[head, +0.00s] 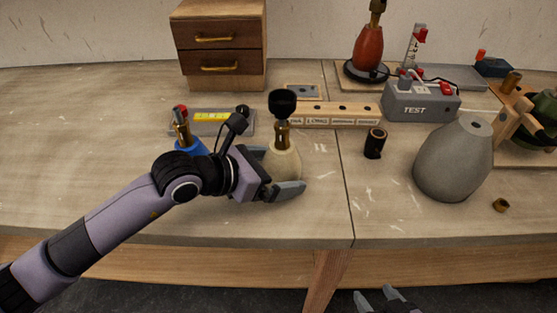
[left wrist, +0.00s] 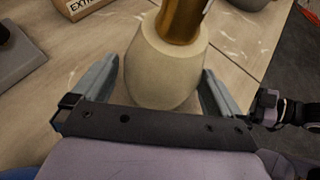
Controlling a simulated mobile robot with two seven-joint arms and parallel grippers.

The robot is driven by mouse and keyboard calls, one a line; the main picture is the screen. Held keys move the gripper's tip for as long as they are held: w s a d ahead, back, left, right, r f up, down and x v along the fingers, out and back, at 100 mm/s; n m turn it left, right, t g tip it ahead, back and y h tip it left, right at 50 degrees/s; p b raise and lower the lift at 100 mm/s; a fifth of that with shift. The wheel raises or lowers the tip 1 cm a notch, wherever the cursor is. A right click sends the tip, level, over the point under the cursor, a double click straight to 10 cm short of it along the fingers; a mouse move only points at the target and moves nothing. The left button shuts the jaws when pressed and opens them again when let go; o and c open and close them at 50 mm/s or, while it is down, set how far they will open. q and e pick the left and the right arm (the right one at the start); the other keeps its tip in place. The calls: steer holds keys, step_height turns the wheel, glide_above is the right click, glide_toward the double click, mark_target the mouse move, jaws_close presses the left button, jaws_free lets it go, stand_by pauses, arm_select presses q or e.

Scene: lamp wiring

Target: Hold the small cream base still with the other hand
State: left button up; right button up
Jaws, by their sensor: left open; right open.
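The small cream base (head: 286,164) stands upright on the table, with a brass stem (head: 283,134) and a black socket (head: 282,103) on top. My left gripper (head: 280,178) is open, with its fingers on either side of the base. In the left wrist view the cream base (left wrist: 163,72) sits between the two spread fingers, and small gaps seem to show beside it. My right gripper (head: 378,298) is open and empty, low at the bottom edge of the head view, in front of the table.
A grey rounded base (head: 453,163) stands at right, with a small brass ring (head: 501,205) beside it. A black cylinder (head: 375,143) stands between the bases. Behind are a wooden rack (head: 330,115), a grey TEST box (head: 420,102), a red lamp (head: 368,50) and a drawer unit (head: 219,45).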

arm_select(q)
steer(key=shift+d, duration=0.1)
steer(key=c, duration=0.9)
steer(key=shift+c, duration=0.7)
steer(key=shift+f, duration=0.1)
arm_select(e)
steer(key=shift+w, duration=0.1)
steer(key=shift+c, duration=0.2)
